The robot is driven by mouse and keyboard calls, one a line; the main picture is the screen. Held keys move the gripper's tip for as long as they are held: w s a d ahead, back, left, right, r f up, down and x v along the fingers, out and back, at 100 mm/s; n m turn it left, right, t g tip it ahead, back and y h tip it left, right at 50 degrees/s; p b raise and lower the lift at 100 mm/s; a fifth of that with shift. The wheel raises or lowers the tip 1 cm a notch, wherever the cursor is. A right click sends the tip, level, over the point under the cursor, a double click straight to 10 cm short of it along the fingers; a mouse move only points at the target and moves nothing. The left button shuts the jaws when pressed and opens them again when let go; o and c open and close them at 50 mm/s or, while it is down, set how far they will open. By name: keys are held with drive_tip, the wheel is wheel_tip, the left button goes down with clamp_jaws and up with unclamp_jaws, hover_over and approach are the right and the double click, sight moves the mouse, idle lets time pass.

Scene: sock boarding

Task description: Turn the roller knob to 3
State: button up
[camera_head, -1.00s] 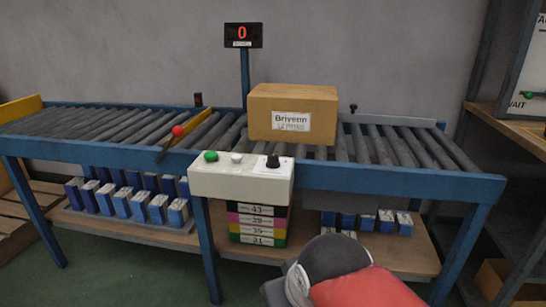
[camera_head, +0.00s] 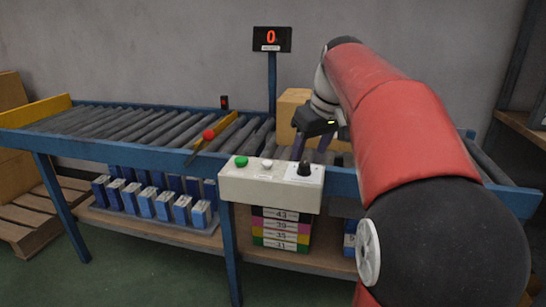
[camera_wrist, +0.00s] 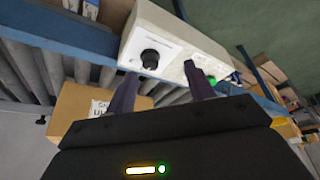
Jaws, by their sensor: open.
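The roller knob (camera_head: 304,168) is a black dial on a white plate at the right end of the beige control box (camera_head: 262,188). In the wrist view the knob (camera_wrist: 150,58) sits beyond my fingertips, slightly left of the middle between them. My gripper (camera_head: 312,150) is open and empty, just above and behind the knob in the head view, apart from it. Its two dark fingers point down toward the box. The dial's markings are too small to read.
A green button (camera_head: 241,161) and a white button (camera_head: 267,164) sit left of the knob. A cardboard box (camera_head: 290,106) on the rollers is close behind my gripper, partly hidden by my arm. A red-ball lever (camera_head: 208,135) stands further left.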

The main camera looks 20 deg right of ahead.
sight(305, 164)
drive_tip(key=w+f, duration=0.1)
drive_tip(key=f, duration=0.1)
drive_tip(key=w+d+f, duration=0.1)
drive_tip(key=w+f, duration=0.1)
drive_tip(key=w+f+b, duration=0.1)
drive_tip(key=w+f, duration=0.1)
drive_tip(key=shift+d+f, duration=0.15)
drive_tip(key=shift+d, duration=0.1)
drive_tip(key=shift+s, duration=0.1)
drive_tip(key=c, duration=1)
